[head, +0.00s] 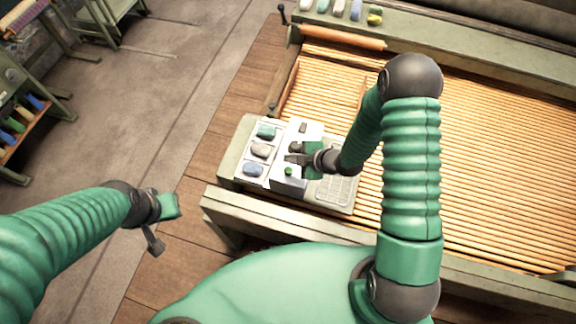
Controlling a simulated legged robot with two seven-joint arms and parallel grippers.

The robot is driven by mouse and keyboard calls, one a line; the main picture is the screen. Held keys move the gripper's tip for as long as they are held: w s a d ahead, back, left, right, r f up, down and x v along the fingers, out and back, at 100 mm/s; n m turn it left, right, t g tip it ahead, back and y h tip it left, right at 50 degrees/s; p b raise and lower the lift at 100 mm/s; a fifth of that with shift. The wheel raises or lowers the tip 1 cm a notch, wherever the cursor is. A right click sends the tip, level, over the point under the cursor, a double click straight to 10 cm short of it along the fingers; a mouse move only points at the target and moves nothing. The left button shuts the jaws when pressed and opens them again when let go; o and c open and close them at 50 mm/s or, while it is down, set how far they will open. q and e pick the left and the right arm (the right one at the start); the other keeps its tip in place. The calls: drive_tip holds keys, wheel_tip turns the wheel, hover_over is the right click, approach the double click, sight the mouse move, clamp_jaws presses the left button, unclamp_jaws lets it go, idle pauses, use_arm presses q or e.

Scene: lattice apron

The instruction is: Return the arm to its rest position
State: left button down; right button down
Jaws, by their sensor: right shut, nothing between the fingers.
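My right arm (411,160) is green and ribbed, and it bends from my body at the lower right over the slatted frame. My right gripper (291,158) is shut and empty. It is over the pale panel at the frame's left corner, close to a dark grey lump; I cannot tell if they touch. My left arm (65,235) comes in from the left. My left gripper (160,225) hangs over the floor, apart from everything; its finger gap is unclear.
The pale panel (262,183) holds coloured lumps in compartments, a small green knob (288,171) and a grid. The slatted frame (490,150) fills the right side. A rail (300,222) runs in front. A shelf with bottles (25,115) stands at left. The floor between is clear.

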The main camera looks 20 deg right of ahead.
drive_tip(key=s+d+r+m+g+h, duration=0.1)
drive_tip(key=s+d+r+m+h, duration=0.2)
drive_tip(key=r+m, duration=0.3)
drive_tip(key=s+d+r+m+g+h, duration=0.2)
drive_tip(key=s+d+r+m+h, duration=0.15)
drive_tip(key=r+m, duration=0.2)
drive_tip(key=s+a+r+m+g, duration=0.1)
drive_tip(key=s+r+m, duration=0.3)
drive_tip(key=s, duration=0.3)
drive_tip(key=shift+s+a+r+m+g+y, duration=0.3)
drive_tip(key=shift+m+y, duration=0.15)
drive_tip(key=shift+m, duration=0.1)
